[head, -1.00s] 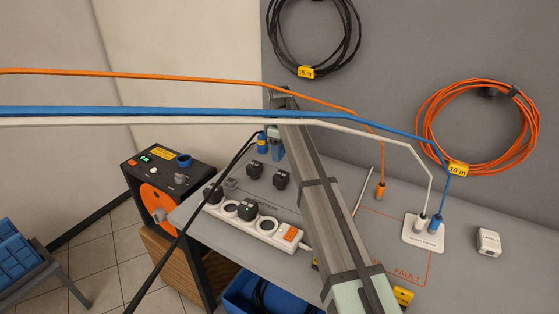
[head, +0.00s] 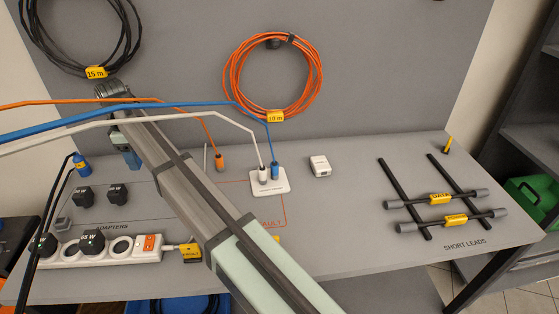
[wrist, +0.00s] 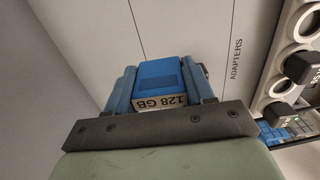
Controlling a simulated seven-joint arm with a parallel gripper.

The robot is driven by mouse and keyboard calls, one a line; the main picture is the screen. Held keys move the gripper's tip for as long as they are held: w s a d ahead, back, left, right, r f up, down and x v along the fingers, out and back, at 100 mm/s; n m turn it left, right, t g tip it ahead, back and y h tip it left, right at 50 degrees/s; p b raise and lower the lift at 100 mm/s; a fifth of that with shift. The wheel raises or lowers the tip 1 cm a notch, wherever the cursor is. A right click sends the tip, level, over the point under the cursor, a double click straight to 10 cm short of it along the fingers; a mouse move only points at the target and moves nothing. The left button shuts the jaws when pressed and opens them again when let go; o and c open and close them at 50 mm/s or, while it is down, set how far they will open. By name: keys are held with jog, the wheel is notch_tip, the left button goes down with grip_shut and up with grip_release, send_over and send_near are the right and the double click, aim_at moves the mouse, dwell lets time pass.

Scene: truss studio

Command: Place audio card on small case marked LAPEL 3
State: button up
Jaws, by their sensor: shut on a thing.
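My gripper (head: 132,159) hangs at the back left of the grey table in the head view. In the wrist view its two blue fingers are shut on a blue audio card (wrist: 166,73) with a pale "128 GB" label. The card is held above the table; in the head view I cannot make it out apart from the fingers. A small white case (head: 320,166) sits on the table to the right of my gripper, beyond the white socket plate. Its dark marking is too small to read here.
The white socket plate (head: 270,181) with plugged cables stands between my gripper and the case. Orange, blue and white cables cross above the table. Adapters (head: 118,193) and a power strip (head: 105,250) lie front left. Short leads (head: 440,198) rest on bars at right.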

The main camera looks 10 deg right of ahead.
jog(key=w+d+r+m, duration=0.1)
jog(key=w+d+m, duration=0.1)
jog(key=d, duration=1.4)
jog(key=w+d+r+m, duration=0.1)
jog(key=w+d+m, duration=0.15)
jog(key=d, duration=1.35)
jog(key=m, duration=0.4)
send_near(321, 163)
jog(key=shift+w+f, duration=0.1)
jog(key=shift+f, duration=2.75)
jog(key=shift+f, duration=0.1)
jog(key=o, duration=1)
notch_tip(321, 163, up, 12)
jog(key=shift+r, duration=0.1)
